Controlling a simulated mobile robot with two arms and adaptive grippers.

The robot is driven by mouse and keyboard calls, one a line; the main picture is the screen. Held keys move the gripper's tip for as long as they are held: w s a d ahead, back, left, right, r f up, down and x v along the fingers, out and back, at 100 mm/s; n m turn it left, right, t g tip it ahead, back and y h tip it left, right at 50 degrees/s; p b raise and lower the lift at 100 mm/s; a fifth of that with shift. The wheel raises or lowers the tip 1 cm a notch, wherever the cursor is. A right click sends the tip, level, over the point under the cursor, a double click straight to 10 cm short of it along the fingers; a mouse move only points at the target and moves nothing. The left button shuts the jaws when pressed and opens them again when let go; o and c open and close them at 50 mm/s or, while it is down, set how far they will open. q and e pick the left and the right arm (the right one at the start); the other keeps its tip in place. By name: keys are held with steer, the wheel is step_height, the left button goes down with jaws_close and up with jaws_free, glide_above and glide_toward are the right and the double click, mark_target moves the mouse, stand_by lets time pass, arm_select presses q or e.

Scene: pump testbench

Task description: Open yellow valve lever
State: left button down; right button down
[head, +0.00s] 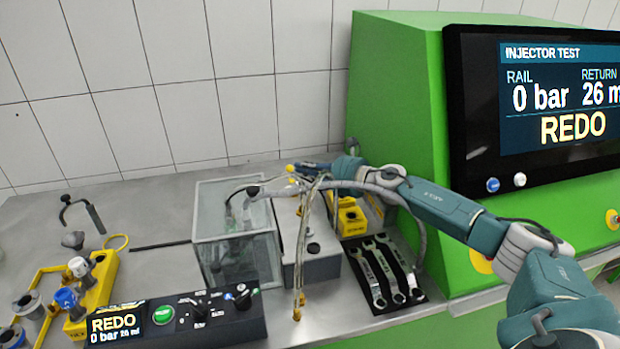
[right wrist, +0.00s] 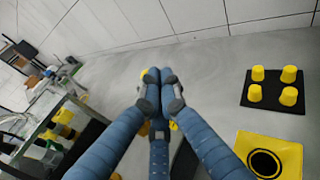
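My right gripper (head: 312,172) reaches in from the right, above the grey block between the glass tank and the wrenches. A small yellow knob (head: 290,168), which looks like the end of the valve lever, shows just left of its fingertips. In the right wrist view the blue fingers of this gripper (right wrist: 158,88) come close together at their tips. Yellow bits (right wrist: 152,73) show just beyond and beside them, and the fingers hide the rest. I cannot tell whether they touch or hold the lever. My left gripper is not in view.
A glass tank (head: 235,245) stands left of the block, with thin hoses hanging in front. Several wrenches lie on a black mat (head: 417,285) to the right. A green cabinet (head: 395,90) with a screen reading REDO (head: 560,95) stands at the right. A control box (head: 175,318) is in front.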

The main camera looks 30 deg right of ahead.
steer(key=v, duration=0.6)
steer(key=shift+s+d, duration=0.15)
steer(key=shift+s, duration=0.2)
steer(key=shift+r, duration=0.1)
steer(key=shift+r, duration=0.1)
